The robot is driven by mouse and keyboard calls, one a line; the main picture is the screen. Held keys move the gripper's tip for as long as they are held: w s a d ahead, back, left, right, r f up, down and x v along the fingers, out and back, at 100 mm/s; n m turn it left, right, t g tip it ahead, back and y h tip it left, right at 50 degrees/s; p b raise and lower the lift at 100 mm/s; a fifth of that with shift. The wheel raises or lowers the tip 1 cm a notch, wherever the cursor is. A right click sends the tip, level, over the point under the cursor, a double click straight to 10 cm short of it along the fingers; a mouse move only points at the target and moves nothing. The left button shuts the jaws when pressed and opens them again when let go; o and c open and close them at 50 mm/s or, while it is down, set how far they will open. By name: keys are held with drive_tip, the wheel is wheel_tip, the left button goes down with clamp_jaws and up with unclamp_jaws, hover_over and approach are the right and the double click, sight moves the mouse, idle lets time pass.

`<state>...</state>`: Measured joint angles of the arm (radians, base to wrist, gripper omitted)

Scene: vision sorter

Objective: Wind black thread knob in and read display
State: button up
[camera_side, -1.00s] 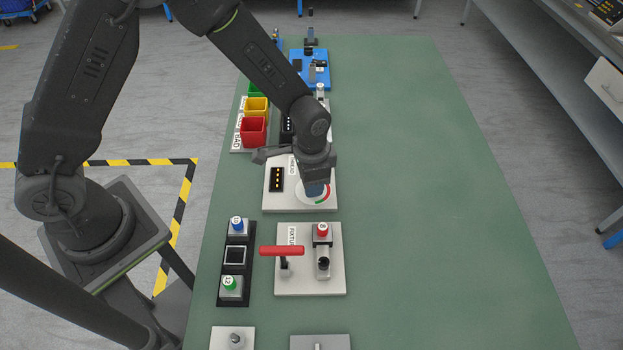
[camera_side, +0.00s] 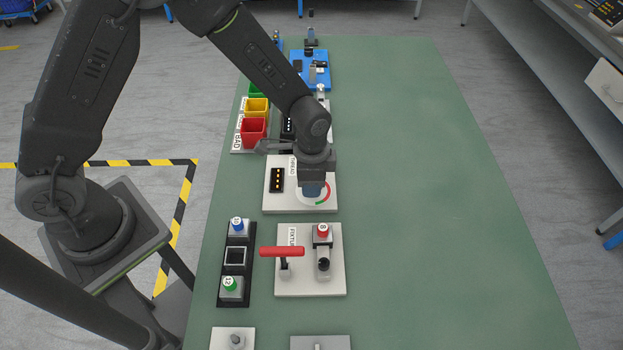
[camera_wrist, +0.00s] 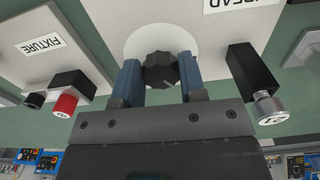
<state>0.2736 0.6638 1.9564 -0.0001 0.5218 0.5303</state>
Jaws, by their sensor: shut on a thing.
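The black thread knob (camera_wrist: 160,70) sits on the white round dial of the THREAD plate, between the two blue fingers of my gripper (camera_wrist: 160,78) in the wrist view. My gripper is shut on the knob. In the side view my gripper (camera_side: 313,190) is over the dial (camera_side: 324,198), which has a red and green arc at its edge, and hides the knob. The marks are too small to read.
The FIXTURE plate (camera_side: 338,285) with a red-handled lever (camera_side: 282,251) and a red-topped block (camera_side: 322,231) stands in front. A black holder (camera_side: 222,272) with blue- and green-topped blocks is at its left. Red (camera_side: 253,132) and yellow bins stand behind. The bench's right side is clear.

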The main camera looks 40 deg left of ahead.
drive_tip(key=o, duration=0.9)
drive_tip(key=shift+o, duration=0.2)
wheel_tip(320, 180, up, 14)
idle(0.5)
